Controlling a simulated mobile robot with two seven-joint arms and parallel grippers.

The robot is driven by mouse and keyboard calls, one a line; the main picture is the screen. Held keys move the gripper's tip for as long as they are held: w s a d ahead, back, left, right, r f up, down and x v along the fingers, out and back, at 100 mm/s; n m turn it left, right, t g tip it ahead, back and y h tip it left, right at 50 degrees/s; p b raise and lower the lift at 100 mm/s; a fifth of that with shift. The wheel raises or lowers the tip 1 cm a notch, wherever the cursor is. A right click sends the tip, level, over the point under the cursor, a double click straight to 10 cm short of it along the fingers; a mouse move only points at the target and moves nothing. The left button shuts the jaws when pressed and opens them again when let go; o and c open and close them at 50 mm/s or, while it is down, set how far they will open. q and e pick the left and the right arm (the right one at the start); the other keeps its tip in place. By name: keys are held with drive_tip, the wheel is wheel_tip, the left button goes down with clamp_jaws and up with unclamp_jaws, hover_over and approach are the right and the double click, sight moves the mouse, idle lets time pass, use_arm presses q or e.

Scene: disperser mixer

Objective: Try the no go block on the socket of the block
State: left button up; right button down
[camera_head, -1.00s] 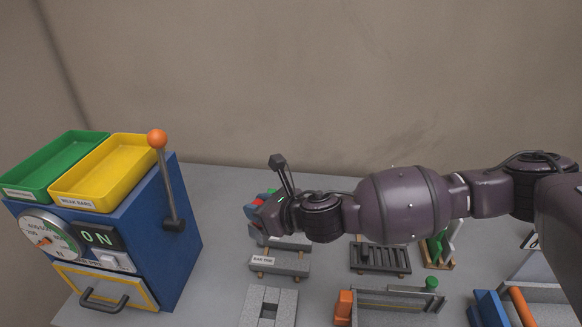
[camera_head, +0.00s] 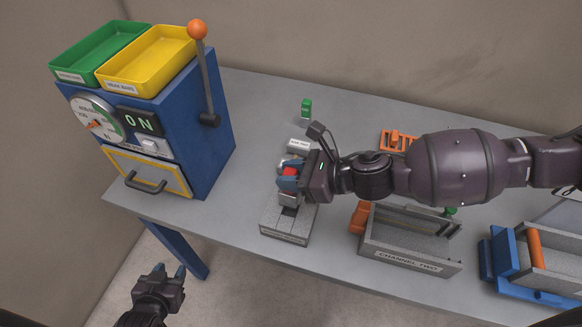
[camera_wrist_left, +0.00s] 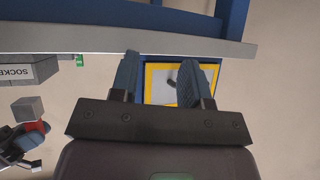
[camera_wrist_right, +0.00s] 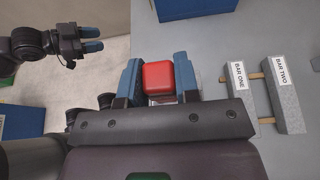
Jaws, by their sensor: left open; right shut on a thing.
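The no go block has a red grip (camera_head: 291,172) and a grey lower part (camera_head: 289,199). My right gripper (camera_head: 288,178) is shut on the red grip, which also shows between its fingers in the right wrist view (camera_wrist_right: 158,77). The grey block with the socket (camera_head: 270,223) lies at the table's front edge, below the held block. In the left wrist view the grey cube end (camera_wrist_left: 27,108) is apart from the block labelled as socket (camera_wrist_left: 15,82), with a gap between them. My left gripper (camera_head: 168,272) is open and empty, in front of the table.
The blue machine (camera_head: 205,130), with green and yellow trays, stands at the left. Behind the socket block are a small green-topped piece (camera_head: 306,107) and labelled bars (camera_wrist_right: 286,95). A channel fixture (camera_head: 405,255) and a blue-orange fixture (camera_head: 510,262) stand at the right.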

drive_tip(key=shift+f+b, duration=0.6)
drive_tip(key=shift+f, duration=0.35)
drive_tip(key=shift+f+b, duration=0.4)
drive_tip(key=shift+f, duration=0.55)
use_arm(q)
drive_tip(key=shift+w+d+f+b, duration=0.1)
drive_tip(key=shift+w+f+b, duration=0.3)
drive_tip(key=shift+w+f, duration=0.2)
use_arm(e)
drive_tip(key=shift+f, duration=0.35)
use_arm(q)
drive_tip(key=shift+f, duration=0.1)
use_arm(e)
drive_tip(key=shift+f, duration=0.2)
drive_tip(key=shift+r, duration=0.1)
wheel_tip(320, 180, up, 3)
drive_tip(key=p, duration=0.2)
drive_tip(key=shift+f+p, duration=0.2)
drive_tip(key=shift+p, duration=0.2)
use_arm(q)
drive_tip(key=shift+s+r, duration=0.15)
drive_tip(key=shift+r, duration=1.15)
use_arm(e)
drive_tip(key=shift+r, duration=2.15)
